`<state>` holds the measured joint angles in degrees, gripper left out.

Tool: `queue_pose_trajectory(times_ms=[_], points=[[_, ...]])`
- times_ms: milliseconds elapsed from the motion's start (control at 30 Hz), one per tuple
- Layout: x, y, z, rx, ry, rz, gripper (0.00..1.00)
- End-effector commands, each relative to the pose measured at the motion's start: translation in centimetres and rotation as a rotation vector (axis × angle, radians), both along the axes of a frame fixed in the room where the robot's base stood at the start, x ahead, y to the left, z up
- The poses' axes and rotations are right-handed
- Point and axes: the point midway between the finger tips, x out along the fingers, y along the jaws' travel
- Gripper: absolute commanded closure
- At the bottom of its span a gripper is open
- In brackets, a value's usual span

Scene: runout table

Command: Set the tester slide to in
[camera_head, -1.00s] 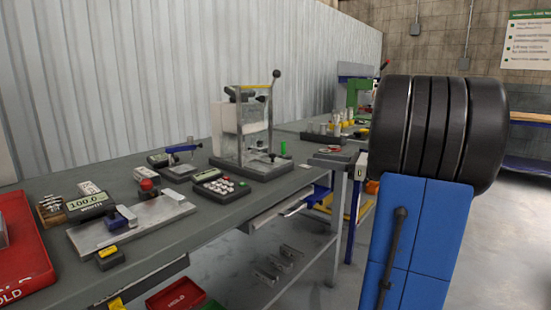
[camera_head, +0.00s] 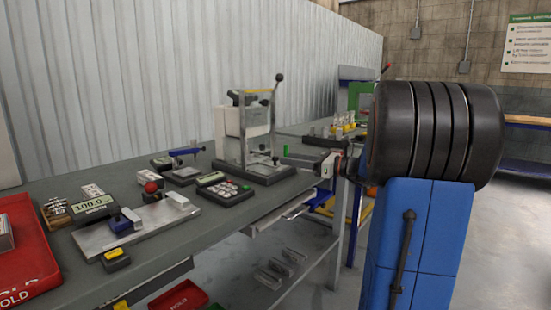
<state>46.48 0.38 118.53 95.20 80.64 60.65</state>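The tester is likely the long metal plate (camera_head: 150,226) at the front left of the bench. It carries a blue block (camera_head: 123,222), a red knob (camera_head: 151,187) and a pale metal block (camera_head: 176,200) at its right end. A display reading 100.0 (camera_head: 91,203) stands behind it. I cannot tell which part is the slide or its setting. My gripper (camera_head: 300,160) seems to be the small dark shape reaching left from behind my black arm cylinder, near the bench's right part. It is well away from the plate, and its fingers are too small to read.
A clear-sided press fixture (camera_head: 246,130) with a black lever stands mid-bench, beside a keypad device (camera_head: 227,191). A green peg (camera_head: 285,150) stands near my gripper. A red tray (camera_head: 30,262) and a yellow-black box (camera_head: 116,258) are at the left. Some bench surface (camera_head: 190,240) is bare.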

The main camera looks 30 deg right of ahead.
Motion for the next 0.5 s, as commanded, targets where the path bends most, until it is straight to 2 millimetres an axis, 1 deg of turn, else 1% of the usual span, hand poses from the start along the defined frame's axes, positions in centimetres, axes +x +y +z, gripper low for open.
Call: queue_pose_trajectory(times_ms=[33,300,500], points=[[0.7,0.6,0.0,0.0,0.0,0.004,0.61],[3.9,2.6,0.0,0.0,0.0,0.003,0.61],[5.2,3.4,0.0,0.001,0.001,0.001,0.61]])
